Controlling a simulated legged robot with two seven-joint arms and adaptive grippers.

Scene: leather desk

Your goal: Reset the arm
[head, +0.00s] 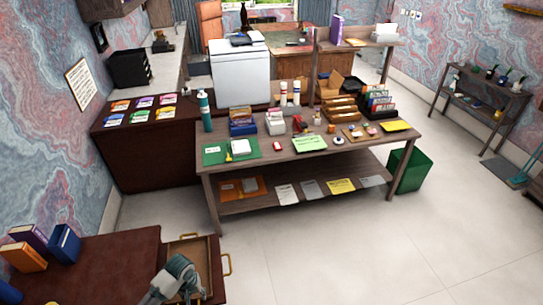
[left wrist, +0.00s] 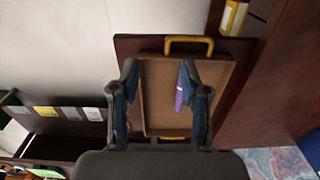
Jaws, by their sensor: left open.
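My left gripper (head: 182,272) is at the bottom of the head view, above the near end of a brown tray (head: 188,249) with gold handles. In the left wrist view its two fingers (left wrist: 160,85) are spread apart, and I see nothing held between them. The tray (left wrist: 160,128) lies beyond the fingers there. A purple item (left wrist: 181,90) shows in the tray, partly covered by the right-hand finger. My right gripper is not in view.
The tray is on a dark red leather desk (head: 105,262) with upright books (head: 64,244) at left. A wooden table (head: 275,155) crowded with stationery stands beyond, a green bin (head: 412,170) at its right. The pale floor (head: 330,245) between is clear.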

